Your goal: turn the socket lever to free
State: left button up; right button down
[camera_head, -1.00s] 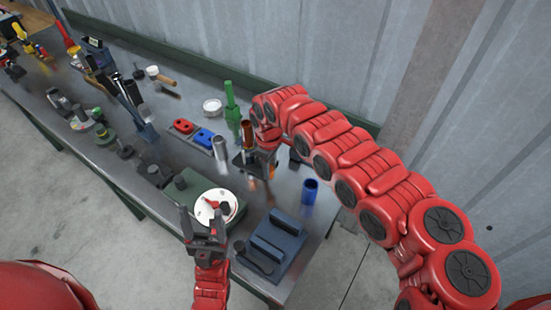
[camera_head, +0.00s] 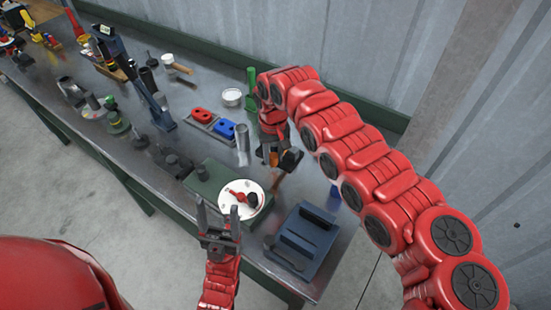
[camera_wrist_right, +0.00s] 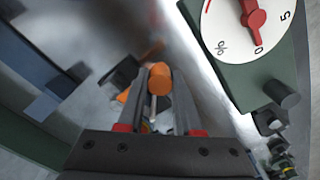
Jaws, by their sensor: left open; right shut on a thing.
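My right gripper (camera_head: 282,160) is low over the bench, right of the dial, and shut on an orange-ended part. In the right wrist view the round orange end (camera_wrist_right: 159,79) sits between the fingers; the rest is largely hidden. My left gripper (camera_head: 218,215) is open and empty at the front-left edge of the white dial (camera_head: 236,207), apart from it as far as I can tell. A blue-grey block fixture (camera_head: 305,240) with a dark lever-like arm (camera_head: 284,259) on its front side stands at the right. I cannot tell whether this is the socket lever.
The dial's green base (camera_head: 205,185) has a dark knob. A silver cylinder (camera_head: 243,147), red and blue blocks (camera_head: 227,129) and a green post (camera_head: 251,88) stand behind. A blue cup (camera_head: 335,196) is partly hidden by my right arm. Clamps and tools crowd the left.

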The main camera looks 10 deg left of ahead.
jog(key=shift+w+a+m, duration=0.1)
jog(key=shift+a+m, duration=0.15)
jog(key=shift+m, duration=0.15)
jog(key=c, duration=0.6)
grip_release()
jog(key=shift+o, duration=0.2)
notch_tip(320, 180, up, 18)
jog(key=b, duration=0.1)
jog(key=shift+f, duration=0.25)
